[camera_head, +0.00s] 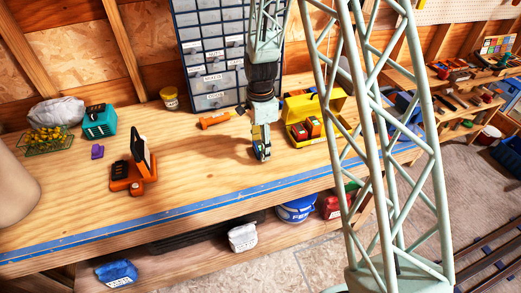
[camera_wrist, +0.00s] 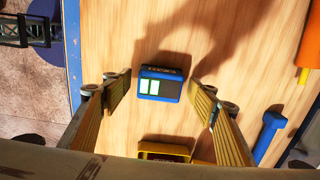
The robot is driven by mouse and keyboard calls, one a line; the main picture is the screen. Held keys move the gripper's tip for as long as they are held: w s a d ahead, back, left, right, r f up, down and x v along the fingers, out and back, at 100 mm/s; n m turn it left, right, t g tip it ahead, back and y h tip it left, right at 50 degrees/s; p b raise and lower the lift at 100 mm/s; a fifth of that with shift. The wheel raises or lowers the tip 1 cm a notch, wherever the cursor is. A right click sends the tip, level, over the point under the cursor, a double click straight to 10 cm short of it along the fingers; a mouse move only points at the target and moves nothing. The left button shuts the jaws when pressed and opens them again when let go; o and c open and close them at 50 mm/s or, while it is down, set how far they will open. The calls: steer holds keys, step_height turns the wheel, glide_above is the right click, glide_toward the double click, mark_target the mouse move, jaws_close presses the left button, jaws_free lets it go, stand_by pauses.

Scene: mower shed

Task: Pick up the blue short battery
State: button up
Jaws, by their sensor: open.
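The blue short battery (camera_wrist: 161,88) lies on the wooden bench top in the wrist view, with a dark label side and a green and white patch facing up. My gripper (camera_wrist: 158,84) is open, with one finger on the left and one on the right of the battery. A gap shows on both sides, and neither finger appears to touch it. In the head view my gripper (camera_head: 262,152) hangs down low over the bench, left of the yellow box. The battery is mostly hidden behind the gripper there.
An open yellow box (camera_head: 318,118) with orange items stands close on the right. An orange tool (camera_head: 214,119) lies behind to the left. An orange stand with a dark panel (camera_head: 127,178) is further left. In the wrist view, a blue tool (camera_wrist: 268,136) lies right of the gripper.

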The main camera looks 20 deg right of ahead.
steer(key=shift+c, duration=0.5)
steer(key=c, duration=1)
steer(key=shift+r, duration=0.2)
steer(key=shift+r, duration=1.6)
steer(key=s, duration=0.5)
steer(key=s+d+r+b, duration=0.1)
steer(key=s, duration=0.4)
steer(key=s+b, duration=0.1)
steer(key=s, duration=0.5)
steer(key=shift+d+r, duration=0.2)
